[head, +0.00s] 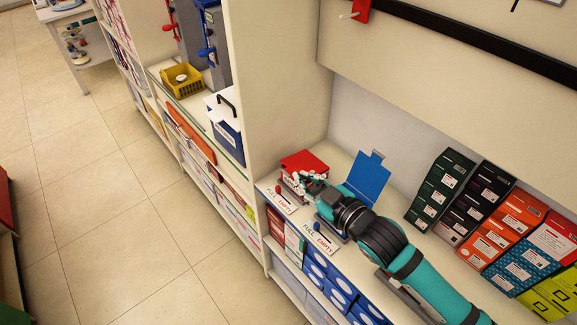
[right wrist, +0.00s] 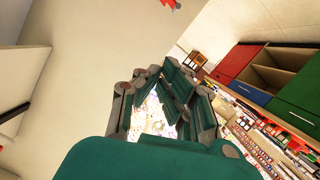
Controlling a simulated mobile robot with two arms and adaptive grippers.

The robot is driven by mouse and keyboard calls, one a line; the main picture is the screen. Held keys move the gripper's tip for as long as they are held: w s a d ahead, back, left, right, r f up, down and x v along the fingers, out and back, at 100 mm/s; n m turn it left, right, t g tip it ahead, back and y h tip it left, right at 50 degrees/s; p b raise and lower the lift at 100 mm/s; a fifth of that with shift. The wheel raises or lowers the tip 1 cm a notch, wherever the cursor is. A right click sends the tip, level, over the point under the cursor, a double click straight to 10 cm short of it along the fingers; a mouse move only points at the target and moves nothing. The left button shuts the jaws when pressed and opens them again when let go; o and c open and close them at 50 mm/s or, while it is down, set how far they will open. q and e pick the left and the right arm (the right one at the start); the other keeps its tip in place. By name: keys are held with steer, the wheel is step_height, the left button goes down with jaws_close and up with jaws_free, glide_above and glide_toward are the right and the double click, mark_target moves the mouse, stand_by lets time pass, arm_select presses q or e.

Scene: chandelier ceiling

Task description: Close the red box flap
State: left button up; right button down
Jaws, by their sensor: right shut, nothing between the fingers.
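The red box (head: 303,162) sits on the shelf against the tall cream divider in the head view. Its red top lies roughly flat over the box; I cannot tell whether it is fully down. My right gripper (head: 299,184) is at the box's near edge, its fingers overlapping the front. Contact is unclear. In the right wrist view the right gripper (right wrist: 168,92) is shut with nothing held; the red box is not clearly visible there. My left gripper is not in view.
A blue flap (head: 369,178) stands raised just right of the red box, behind my right arm. "Full/Empty" labels (head: 321,238) line the shelf edge. Several small cartons (head: 503,225) stand farther right. A yellow basket (head: 182,80) is beyond the divider; tiled floor at left is open.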

steer(key=w+a+f+p, duration=0.2)
steer(key=w+a+f, duration=0.2)
steer(key=w, duration=0.4)
steer(key=shift+a+f, duration=0.4)
steer(key=shift+f, duration=0.5)
steer(key=f+n+b, duration=0.1)
steer(key=f+n+t+b, duration=0.1)
steer(key=a+f+n+b, duration=0.1)
steer(key=shift+s+f+h, duration=0.1)
steer(key=shift+s+h, duration=0.2)
steer(key=shift+s, duration=0.1)
steer(key=shift+d, duration=0.1)
